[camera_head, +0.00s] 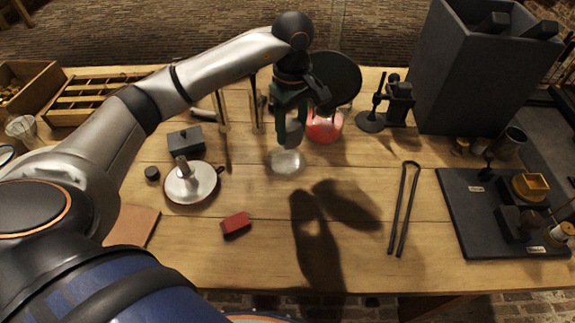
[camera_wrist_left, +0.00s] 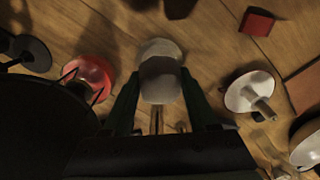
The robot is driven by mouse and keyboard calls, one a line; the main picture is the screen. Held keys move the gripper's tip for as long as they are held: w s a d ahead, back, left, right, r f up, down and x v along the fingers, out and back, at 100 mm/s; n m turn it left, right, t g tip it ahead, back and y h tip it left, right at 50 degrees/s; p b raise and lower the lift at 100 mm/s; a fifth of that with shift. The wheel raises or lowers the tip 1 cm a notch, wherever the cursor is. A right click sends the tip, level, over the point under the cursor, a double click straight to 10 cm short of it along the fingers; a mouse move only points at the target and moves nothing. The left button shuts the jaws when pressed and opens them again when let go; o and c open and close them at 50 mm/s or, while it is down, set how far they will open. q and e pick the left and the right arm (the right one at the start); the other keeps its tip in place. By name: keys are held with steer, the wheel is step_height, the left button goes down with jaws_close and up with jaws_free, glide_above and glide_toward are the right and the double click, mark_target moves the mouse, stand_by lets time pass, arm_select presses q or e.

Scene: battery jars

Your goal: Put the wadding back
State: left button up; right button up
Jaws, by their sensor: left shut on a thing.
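My left gripper (camera_head: 291,108) hangs over the middle of the table, fingers pointing down. It is shut on a pale grey rounded piece (camera_head: 293,133), seemingly the wadding, which also shows between the fingers in the left wrist view (camera_wrist_left: 160,84). Just below it in the head view is a pale, translucent thing (camera_head: 286,162), perhaps a glass jar. In the wrist view this pale thing (camera_wrist_left: 159,48) is partly hidden behind the held piece; I cannot tell whether they touch. A red jar (camera_head: 323,128) stands close to the right of the gripper. My right gripper is not in view.
A round dark disc (camera_head: 338,78) is behind the gripper. A white dish with a handle (camera_head: 191,184) and a red block (camera_head: 236,223) are to the left. Long dark tongs (camera_head: 404,210) and a black board (camera_head: 465,205) are to the right. The front middle of the table is clear.

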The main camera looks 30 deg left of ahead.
arm_select(q)
steer(key=shift+w+a+f+n+b, duration=0.2)
steer(key=shift+a+n+b, duration=0.1)
steer(key=shift+n, duration=0.25)
steer(key=shift+w+a+f+n+b, duration=0.15)
steer(key=shift+a+n+b, duration=0.1)
steer(key=shift+n, duration=0.3)
steer(key=shift+w+a+r+n+b, duration=0.1)
steer(key=shift+a+r+n+b, duration=0.15)
steer(key=shift+n, duration=0.3)
steer(key=shift+w+a+r+n+b, duration=0.1)
steer(key=shift+a+r+n+b, duration=0.15)
steer(key=shift+n, duration=0.3)
steer(key=shift+f, duration=0.25)
step_height(320, 180, down, 5)
steer(key=shift+f, duration=2.1)
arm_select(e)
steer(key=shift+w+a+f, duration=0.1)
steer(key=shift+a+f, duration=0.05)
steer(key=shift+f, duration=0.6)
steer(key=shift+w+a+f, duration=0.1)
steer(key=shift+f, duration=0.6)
arm_select(q)
steer(key=shift+f, duration=0.1)
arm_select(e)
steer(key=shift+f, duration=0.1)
arm_select(q)
steer(key=o, duration=1.2)
